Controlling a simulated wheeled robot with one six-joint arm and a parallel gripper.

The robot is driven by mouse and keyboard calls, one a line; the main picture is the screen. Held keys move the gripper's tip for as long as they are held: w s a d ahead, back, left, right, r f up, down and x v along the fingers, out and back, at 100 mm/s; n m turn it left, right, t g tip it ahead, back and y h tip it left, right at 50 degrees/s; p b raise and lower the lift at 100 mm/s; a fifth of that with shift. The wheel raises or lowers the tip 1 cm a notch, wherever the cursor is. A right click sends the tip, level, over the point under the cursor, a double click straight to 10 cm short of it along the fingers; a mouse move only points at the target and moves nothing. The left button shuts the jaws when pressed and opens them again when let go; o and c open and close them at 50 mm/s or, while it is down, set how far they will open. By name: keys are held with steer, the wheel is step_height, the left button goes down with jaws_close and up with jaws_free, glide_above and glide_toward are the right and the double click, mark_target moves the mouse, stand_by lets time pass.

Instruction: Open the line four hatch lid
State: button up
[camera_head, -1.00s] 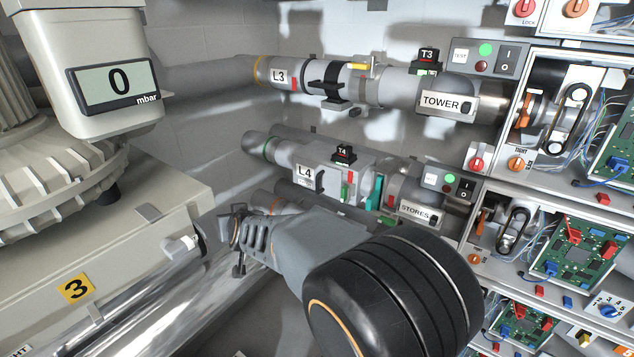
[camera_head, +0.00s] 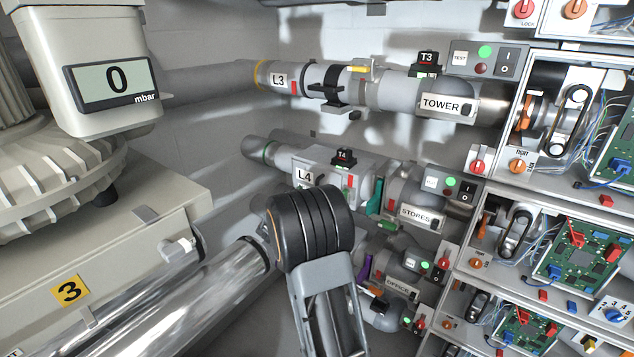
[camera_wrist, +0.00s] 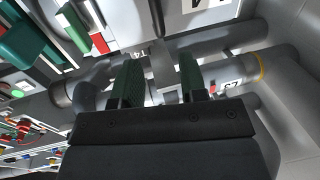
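The line four hatch is the pale box labelled L4 (camera_head: 303,174) on the middle pipe in the head view. Its upper part shows no visible gap, and my arm's black joint covers its lower part. A red-and-green strip (camera_head: 349,182) is on its right side, also seen in the wrist view (camera_wrist: 90,32). The L4 box (camera_wrist: 205,14) is close at the top of the wrist view, with a dark bar (camera_wrist: 158,16) on it. My gripper (camera_wrist: 159,68) is open, its two dark green fingers apart with nothing between them. The head view hides it behind my arm.
The black T4 tag (camera_head: 344,157) stands on top of the hatch box. A teal lever (camera_head: 375,198) is just right of it, before the STORES unit (camera_head: 420,215). The L3 pipe (camera_head: 310,78) runs above. Open electronics shelves (camera_head: 560,185) stand at right, a blower (camera_head: 60,170) at left.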

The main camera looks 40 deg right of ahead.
mark_target(316, 182)
steer(key=p+x, duration=0.1)
steer(key=x, duration=0.7)
steer(key=shift+w+d, duration=0.1)
steer(key=shift+d, duration=0.1)
steer(key=shift+c, duration=0.3)
jaws_close()
